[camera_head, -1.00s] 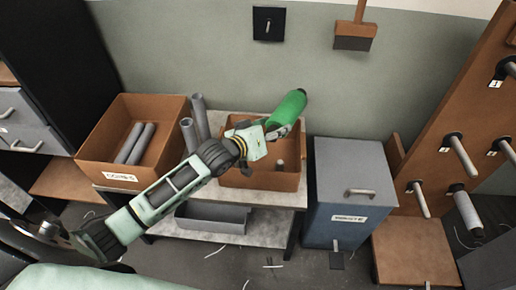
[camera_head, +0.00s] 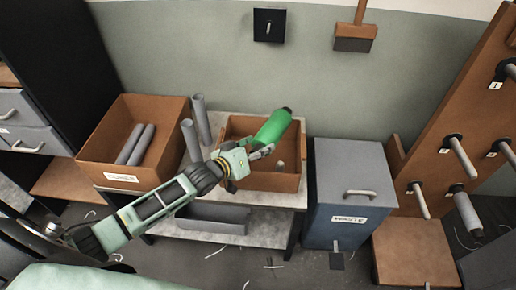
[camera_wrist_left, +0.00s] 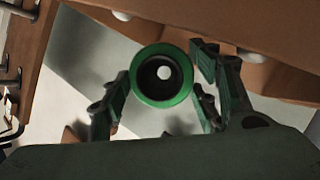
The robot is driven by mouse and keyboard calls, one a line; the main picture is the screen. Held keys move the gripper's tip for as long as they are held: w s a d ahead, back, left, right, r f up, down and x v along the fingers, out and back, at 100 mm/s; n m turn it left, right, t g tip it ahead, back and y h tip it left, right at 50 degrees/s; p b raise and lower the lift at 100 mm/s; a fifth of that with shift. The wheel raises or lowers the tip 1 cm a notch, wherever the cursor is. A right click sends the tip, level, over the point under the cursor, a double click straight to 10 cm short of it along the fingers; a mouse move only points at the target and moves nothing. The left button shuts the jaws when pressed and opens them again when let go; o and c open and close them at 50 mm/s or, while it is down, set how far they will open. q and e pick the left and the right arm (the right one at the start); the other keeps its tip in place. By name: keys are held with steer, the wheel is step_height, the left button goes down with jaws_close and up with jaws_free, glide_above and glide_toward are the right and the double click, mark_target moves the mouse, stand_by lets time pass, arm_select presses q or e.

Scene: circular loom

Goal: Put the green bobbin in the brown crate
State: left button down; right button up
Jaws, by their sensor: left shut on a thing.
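The green bobbin (camera_head: 273,127) is held tilted by my left gripper (camera_head: 262,152), over the brown crate (camera_head: 268,182) on the bench in the head view. In the left wrist view the green bobbin (camera_wrist_left: 161,76) shows end-on, with a dark hollow core, between the two fingers of my left gripper (camera_wrist_left: 160,95). The crate is open at the top, and a pale peg-like end shows inside it. The gripper and arm hide part of its left side. My right gripper is not in view.
Left of the crate, a brown box (camera_head: 103,142) holds grey tubes, and two more grey tubes (camera_head: 201,118) stand upright beside it. A blue-grey bin (camera_head: 337,212) stands to the right. A wooden rack (camera_head: 460,125) with pegs is at far right. A grey tray (camera_head: 212,217) sits on the lower shelf.

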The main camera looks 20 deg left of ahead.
arm_select(q)
steer(key=shift+w+f, duration=0.1)
steer(key=shift+f, duration=0.4)
steer(key=c, duration=0.6)
jaws_free()
steer(key=shift+f, duration=0.1)
steer(key=shift+c, duration=0.2)
steer(key=shift+r, duration=0.75)
steer(key=v, duration=1.2)
steer(key=shift+f, duration=0.1)
